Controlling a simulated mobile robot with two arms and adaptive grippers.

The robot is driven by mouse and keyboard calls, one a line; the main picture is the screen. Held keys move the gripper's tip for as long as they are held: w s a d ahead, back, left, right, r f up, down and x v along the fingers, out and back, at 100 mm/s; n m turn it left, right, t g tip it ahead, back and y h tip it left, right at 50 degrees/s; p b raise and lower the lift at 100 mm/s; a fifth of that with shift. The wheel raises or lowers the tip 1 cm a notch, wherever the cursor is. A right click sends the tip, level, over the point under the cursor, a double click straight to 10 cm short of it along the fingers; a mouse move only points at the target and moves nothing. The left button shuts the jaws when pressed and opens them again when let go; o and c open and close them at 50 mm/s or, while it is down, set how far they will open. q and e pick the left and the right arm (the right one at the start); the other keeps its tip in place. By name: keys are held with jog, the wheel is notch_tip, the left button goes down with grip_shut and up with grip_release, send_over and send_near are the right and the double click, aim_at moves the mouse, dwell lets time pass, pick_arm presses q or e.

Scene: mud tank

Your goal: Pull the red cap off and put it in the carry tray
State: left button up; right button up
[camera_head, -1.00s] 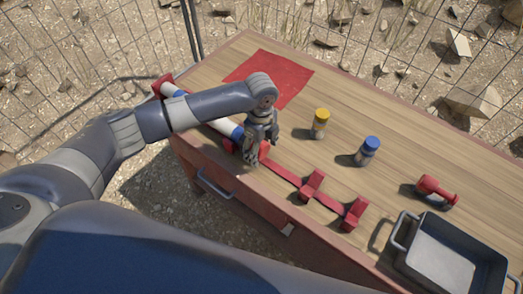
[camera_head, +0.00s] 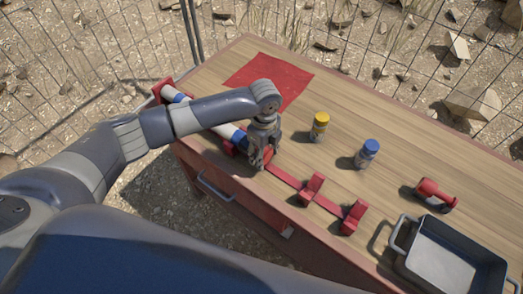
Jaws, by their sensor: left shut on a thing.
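A white tube with blue bands (camera_head: 203,112) lies in red supports along the left edge of the table. My left gripper (camera_head: 258,162) is at its near right end, pointing down, shut on the red cap (camera_head: 269,153). Only a little red shows beside the fingers, so most of the cap is hidden. I cannot tell whether the cap is apart from the tube. The carry tray (camera_head: 404,256), dark with side handles and a pale floor, stands empty at the table's lower right. My right gripper is not in view.
A red rail with two upright red supports (camera_head: 312,186) runs along the front edge. A yellow-capped jar (camera_head: 319,128), a blue-capped jar (camera_head: 367,155) and a red cylindrical piece (camera_head: 434,194) stand or lie on the wooden table. A red mat (camera_head: 290,78) lies at the back.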

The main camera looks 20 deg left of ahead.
pick_arm(q)
jog(key=shift+s+d+p, duration=0.25)
jog(key=shift+d, duration=0.35)
jog(key=shift+s+d+p, duration=0.2)
jog(key=shift+d, duration=0.45)
jog(key=shift+s+d+p, duration=0.25)
jog(key=shift+d, duration=0.35)
notch_tip(320, 180, up, 8)
jog(key=p, duration=0.7)
jog(key=shift+f+p, duration=0.25)
jog(key=shift+p, duration=0.15)
